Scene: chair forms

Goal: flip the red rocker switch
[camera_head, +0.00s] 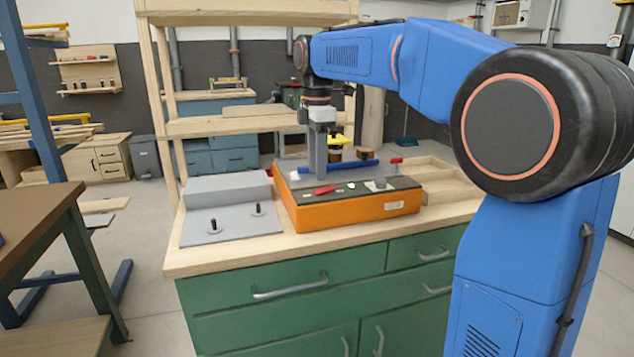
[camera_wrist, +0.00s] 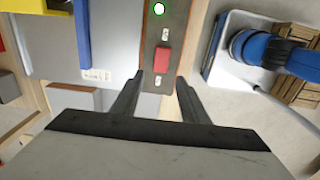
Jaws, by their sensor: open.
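The red rocker switch (camera_head: 324,189) sits on the dark front panel of an orange control box (camera_head: 340,213) on the workbench. In the wrist view the red rocker (camera_wrist: 162,60) lies just beyond my fingertips, between their lines, on the dark strip. My gripper (camera_head: 318,176) points down above the box, near the rocker. The wrist view shows its two fingers (camera_wrist: 160,79) apart with nothing between them. Contact with the rocker is not visible.
A grey fixture with two small levers (camera_head: 215,227) stands left of the box. A blue bar (camera_head: 348,167), a red-topped lever (camera_head: 396,161) and a yellow-topped part (camera_head: 335,142) stand behind the panel. Wooden shelf boards (camera_head: 230,125) rise behind my gripper. An open wooden tray (camera_head: 447,186) is at right.

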